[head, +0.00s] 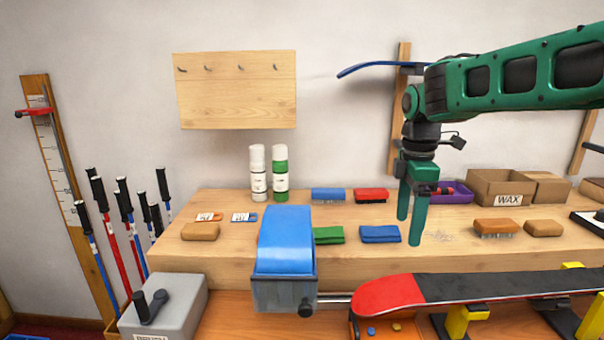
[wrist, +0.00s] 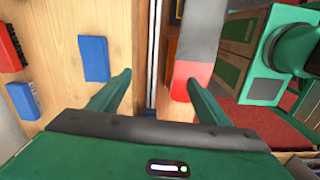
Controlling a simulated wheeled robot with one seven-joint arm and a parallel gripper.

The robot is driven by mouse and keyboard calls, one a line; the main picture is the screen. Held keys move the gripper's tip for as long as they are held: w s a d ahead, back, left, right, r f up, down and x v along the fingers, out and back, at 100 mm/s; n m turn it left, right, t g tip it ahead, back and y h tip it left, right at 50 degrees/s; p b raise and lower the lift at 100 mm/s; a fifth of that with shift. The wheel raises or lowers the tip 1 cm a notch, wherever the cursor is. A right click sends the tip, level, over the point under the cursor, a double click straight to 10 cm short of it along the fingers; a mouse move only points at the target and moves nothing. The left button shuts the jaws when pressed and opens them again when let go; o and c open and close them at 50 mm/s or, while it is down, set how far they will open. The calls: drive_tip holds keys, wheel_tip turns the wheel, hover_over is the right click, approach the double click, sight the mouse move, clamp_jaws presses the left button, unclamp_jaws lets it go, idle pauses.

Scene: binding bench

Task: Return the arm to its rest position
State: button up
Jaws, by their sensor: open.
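My green arm reaches in from the upper right in the head view. My gripper (head: 411,222) hangs down over the front part of the wooden bench, its two fingers apart with nothing between them. In the wrist view my gripper (wrist: 160,85) also shows open and empty, above the bench's front edge. The red-tipped board (head: 390,294) lies in front of and below the gripper.
A blue roll (head: 287,240) stands at the front. A grey box (head: 175,300) and ski poles (head: 100,215) are at left. The wall space above is mostly free.

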drive_tip(key=s+d+f+m, duration=0.4)
drive_tip(key=s+d+m, duration=0.95)
drive_tip(key=s, duration=0.25)
drive_tip(key=s+d+f+m, duration=0.2)
drive_tip(key=s+f+m, duration=0.1)
drive_tip(key=s+m, duration=0.2)
drive_tip(key=s+d+f+m, duration=0.2)
drive_tip(key=s+m, duration=0.3)
drive_tip(key=s, duration=0.4)
drive_tip(key=shift+f, duration=0.7)
drive_tip(key=shift+s, duration=0.1)
